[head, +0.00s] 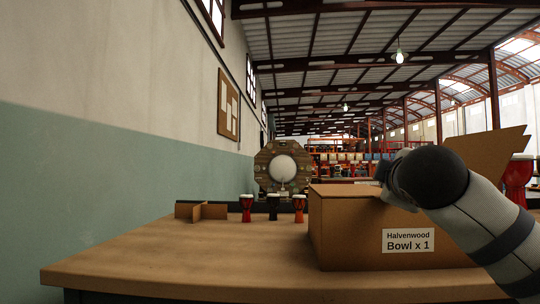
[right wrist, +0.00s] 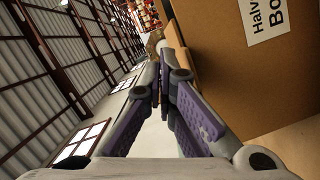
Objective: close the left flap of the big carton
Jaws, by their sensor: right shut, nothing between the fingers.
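The big carton (head: 345,235) stands at the right of the table, with a white label (head: 408,241) on its front. Its left flap (head: 343,190) lies roughly level across the top left; I cannot tell whether it is fully flush. Another flap (head: 490,148) stands raised at the right. My right arm reaches over the front of the carton and hides much of its top. In the right wrist view my right gripper (right wrist: 165,75) is shut and empty, beside the carton wall (right wrist: 235,75). The fingertips are close to a carton edge; contact is unclear. My left gripper is out of view.
The table (head: 180,255) is clear at the left and front. A cardboard divider (head: 201,211) and small goblet drums (head: 246,207) stand at the back. A larger red drum (head: 517,180) is at the far right. A wall runs along the left.

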